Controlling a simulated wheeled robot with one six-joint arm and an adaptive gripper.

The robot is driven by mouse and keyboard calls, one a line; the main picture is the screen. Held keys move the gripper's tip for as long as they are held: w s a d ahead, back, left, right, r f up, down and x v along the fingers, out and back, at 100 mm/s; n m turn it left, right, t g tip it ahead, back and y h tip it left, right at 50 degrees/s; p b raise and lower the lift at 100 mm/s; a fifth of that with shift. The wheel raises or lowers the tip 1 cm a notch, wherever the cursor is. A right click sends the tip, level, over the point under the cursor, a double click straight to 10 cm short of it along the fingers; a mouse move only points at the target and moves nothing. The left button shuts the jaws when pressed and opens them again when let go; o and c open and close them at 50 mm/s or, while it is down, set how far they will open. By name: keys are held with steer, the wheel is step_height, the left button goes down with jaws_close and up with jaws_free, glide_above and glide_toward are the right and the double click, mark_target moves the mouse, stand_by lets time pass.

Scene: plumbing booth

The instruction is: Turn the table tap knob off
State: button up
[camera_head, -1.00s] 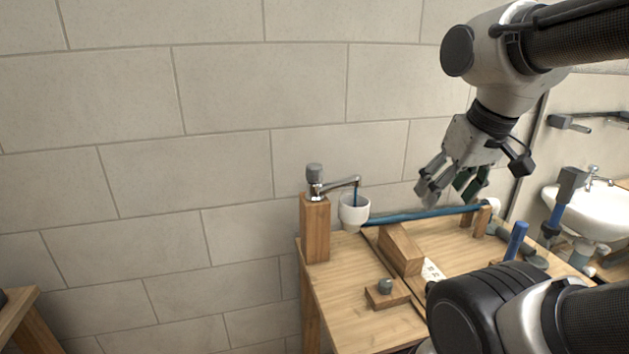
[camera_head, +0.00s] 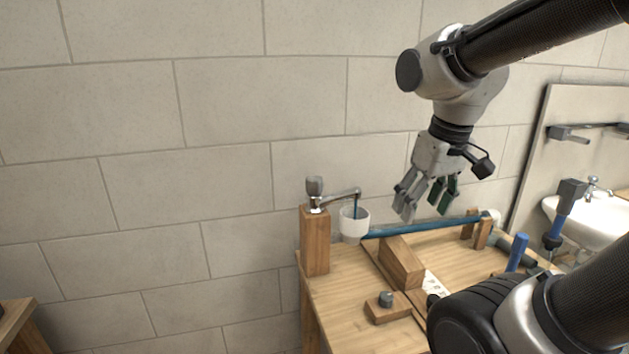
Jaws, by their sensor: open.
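The table tap (camera_head: 335,197) stands on top of a wooden post at the table's left back corner. Its grey knob (camera_head: 314,186) sits upright on top of the tap body, and its spout points right. A blue stream runs from the spout end into a white cup (camera_head: 354,222). My gripper (camera_head: 423,206) hangs fingers down, open and empty, above the back of the table. It is to the right of the tap and cup and apart from both.
A blue pipe (camera_head: 425,229) runs along the table's back. A wooden block (camera_head: 401,263) and a small block with a grey knob (camera_head: 386,300) are on the wooden table (camera_head: 345,318). A blue-handled tool (camera_head: 516,253) stands at right. A white sink (camera_head: 590,222) is beyond.

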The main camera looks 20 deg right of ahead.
steer(key=w+a+n+g, duration=0.2)
steer(key=w+a, duration=0.3)
steer(key=w, duration=0.6)
step_height(320, 180, up, 2)
steer(key=n, duration=0.9)
glide_above(315, 177)
steer(key=shift+w+a+r, duration=0.1)
steer(key=shift+a+r, duration=0.05)
steer(key=shift+s+n+g, duration=0.2)
steer(key=shift+n+g, duration=0.1)
steer(key=shift+n, duration=0.1)
steer(key=shift+f+n, duration=0.3)
steer(key=shift+f, duration=0.2)
step_height(315, 177, down, 7)
steer(key=shift+r, duration=0.1)
steer(key=c, duration=1)
